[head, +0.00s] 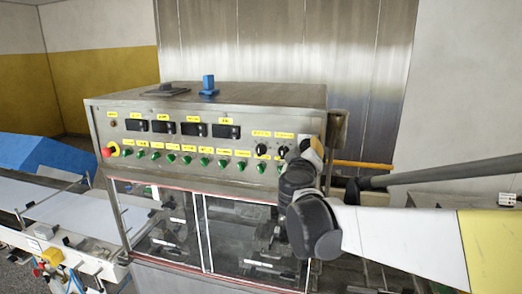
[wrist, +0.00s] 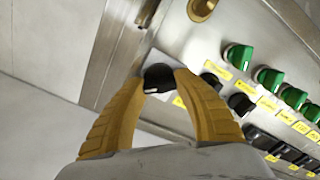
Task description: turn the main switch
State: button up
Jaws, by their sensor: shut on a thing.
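A black rotary knob, apparently the main switch (wrist: 157,75), sits on the steel control panel (head: 200,110). In the wrist view my gripper (wrist: 162,82) is shut on it, with one yellow finger on each side. A white mark shows on the knob's lower edge. In the head view my gripper (head: 313,147) is at the panel's right end and hides this knob. Two other black knobs (head: 261,150) stand just left of it. They also show to the right of the fingers in the wrist view (wrist: 240,104). Their yellow labels are too small to read.
A row of green switches (head: 204,162) runs along the panel, with a red button (head: 107,152) at its left end. Dark displays (head: 193,130) sit above. Clear windows (head: 240,235) lie below the panel. A blue block (head: 208,84) stands on top.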

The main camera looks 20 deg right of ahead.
jog(key=n+b, duration=0.1)
jog(key=n, duration=0.4)
jog(key=shift+n, duration=2.5)
jog(key=o, duration=1.2)
jog(key=shift+w+b, duration=0.1)
jog(key=shift+b, duration=0.2)
jog(key=shift+c, duration=0.2)
jog(key=v, duration=1.2)
